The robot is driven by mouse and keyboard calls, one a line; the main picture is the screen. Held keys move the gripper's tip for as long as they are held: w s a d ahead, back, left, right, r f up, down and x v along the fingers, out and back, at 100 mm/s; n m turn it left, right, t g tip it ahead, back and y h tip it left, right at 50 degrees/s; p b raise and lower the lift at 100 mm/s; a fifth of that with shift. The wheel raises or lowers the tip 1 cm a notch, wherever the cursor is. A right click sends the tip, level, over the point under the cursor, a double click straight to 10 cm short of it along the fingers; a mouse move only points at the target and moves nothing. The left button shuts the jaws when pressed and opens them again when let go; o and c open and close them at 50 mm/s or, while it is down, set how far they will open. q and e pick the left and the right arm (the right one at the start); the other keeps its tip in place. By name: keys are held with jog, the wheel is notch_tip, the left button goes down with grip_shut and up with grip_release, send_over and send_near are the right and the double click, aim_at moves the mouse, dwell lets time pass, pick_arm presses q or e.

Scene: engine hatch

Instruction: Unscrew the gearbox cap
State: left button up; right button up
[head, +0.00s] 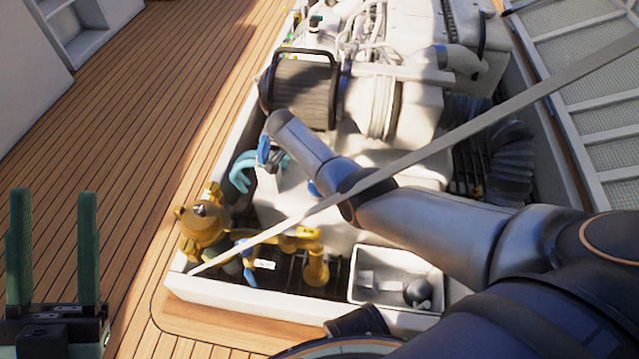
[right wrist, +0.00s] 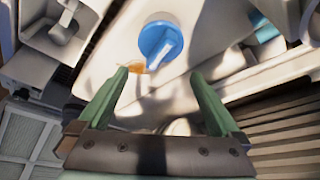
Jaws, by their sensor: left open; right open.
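A round blue cap (right wrist: 160,42) with a raised grip bar sits on a pale engine surface in the right wrist view. I take it to be the gearbox cap. My right gripper (right wrist: 158,74) is open, with its green fingers pointing toward the cap; the cap lies just beyond the fingertips, and nothing is between them. In the head view my right arm crosses over the engine, and I cannot make out the right gripper's fingers there. My left gripper (head: 53,195) is open and empty, upright over the wooden deck at the lower left.
The white hatch frame (head: 245,303) surrounds the engine. A brass strainer (head: 205,232) and yellow pipe fittings (head: 316,268) stand in its near left corner. A white box (head: 375,260) holds a dark round part. A pale strut slants across the opening. The deck (head: 120,140) at left is clear.

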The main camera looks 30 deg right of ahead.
pick_arm(q)
notch_tip(320, 180, up, 8)
jog(key=p, duration=0.7)
jog(key=shift+s+a+r+h, duration=0.2)
jog(key=shift+s+a+h, duration=0.05)
jog(key=shift+a+h, duration=0.2)
pick_arm(e)
jog(key=v, duration=1.2)
jog(key=shift+r, duration=0.3)
